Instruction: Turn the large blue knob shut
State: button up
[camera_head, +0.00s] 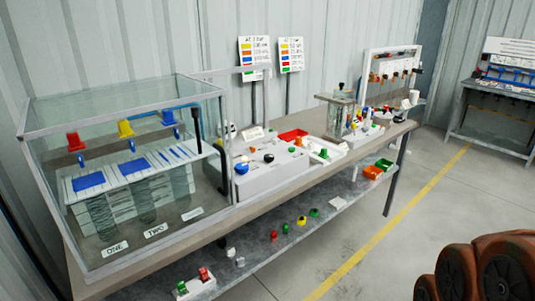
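A round blue knob (241,168) sits at the left front of a light grey control box (268,180) on the long bench, just right of the glass tank. A smaller black knob (268,158) is to its right on the same box. A blue valve-like part (168,118) also shows inside the glass tank, beside a yellow one (126,128) and a red one (75,141). The picture is too small to tell how far the blue knob is turned. My gripper is not in view.
The glass tank (150,235) fills the bench's left end. A glass-walled unit (340,115) and small coloured parts stand farther right. The lower shelf (262,250) holds loose coloured pieces. Clear floor (440,200) with a yellow line lies right of the bench.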

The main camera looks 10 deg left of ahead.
aim_at(242, 168)
jog(key=u, duration=0.05)
jog(key=i, duration=0.7)
jog(key=u, duration=1.05)
jog(key=i, duration=0.55)
jog(key=u, duration=0.65)
